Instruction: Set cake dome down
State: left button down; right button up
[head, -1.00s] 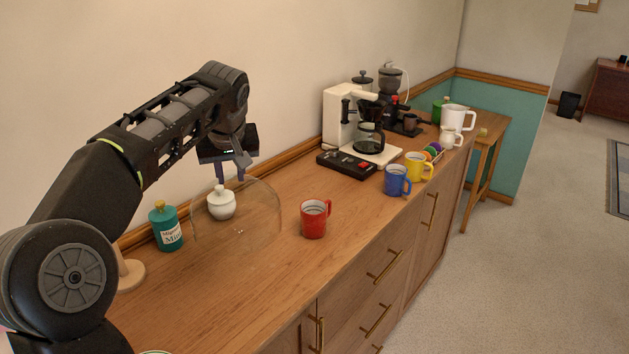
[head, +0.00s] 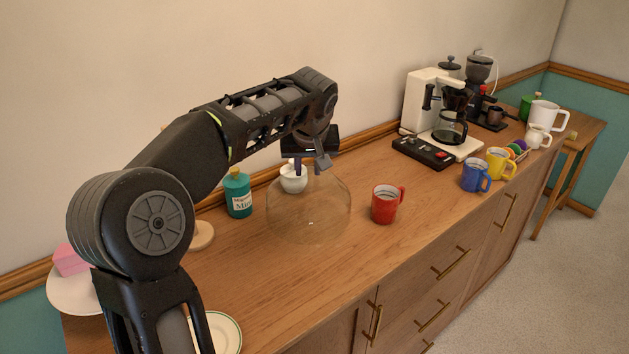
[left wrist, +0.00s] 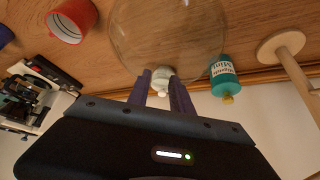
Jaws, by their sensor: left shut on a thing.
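The clear cake dome (head: 318,222) is over the wooden sideboard, between the teal mint tin and the red mug. My left gripper (head: 313,163) is above it, shut at its top; the grip point is hard to make out. The dome also fills the top middle of the left wrist view (left wrist: 165,35), just beyond the gripper's fingers (left wrist: 160,82). I cannot tell whether its rim touches the wood. A white lidded pot (head: 293,180) shows behind or through the glass. My right gripper is not in view.
The teal tin (head: 239,196) stands left of the dome, the red mug (head: 384,206) right. A wooden stand base (head: 202,235), a green-rimmed plate (head: 228,335) and a pink block on a plate (head: 72,259) are further left. Bare wood (head: 270,285) lies in front.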

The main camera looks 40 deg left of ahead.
aim_at(309, 179)
pick_arm(q)
jog(key=shift+f, duration=1.8)
jog(key=shift+f, duration=0.25)
jog(key=c, duration=1.1)
grip_release()
jog(key=shift+c, duration=0.2)
jog(key=shift+r, duration=0.15)
jog(key=shift+d+r, duration=0.1)
jog(key=shift+r, duration=0.05)
jog(key=v, duration=1.2)
